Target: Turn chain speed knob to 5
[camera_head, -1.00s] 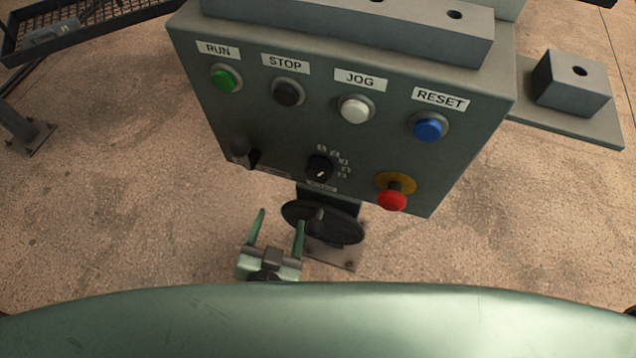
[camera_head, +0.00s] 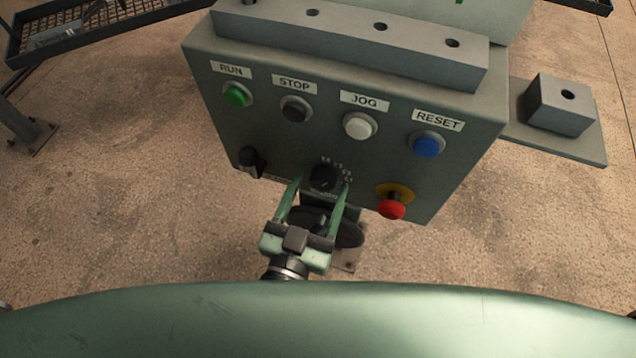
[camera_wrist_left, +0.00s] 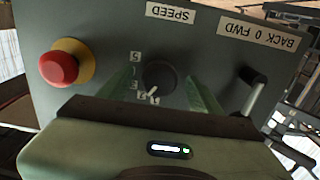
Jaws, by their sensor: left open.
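The speed knob (camera_head: 325,177) is a round black dial low on the grey control panel (camera_head: 300,140), with small white numbers around it. It also shows in the left wrist view (camera_wrist_left: 159,75), near a label reading SPEED (camera_wrist_left: 170,13).
The red emergency stop (camera_head: 391,209) on its yellow ring sits right of the knob. A black lever switch (camera_head: 252,162) sits to the left. Green (camera_head: 237,95), black (camera_head: 296,108), white (camera_head: 360,126) and blue (camera_head: 427,145) buttons run above. A dark handwheel (camera_head: 347,232) is below.

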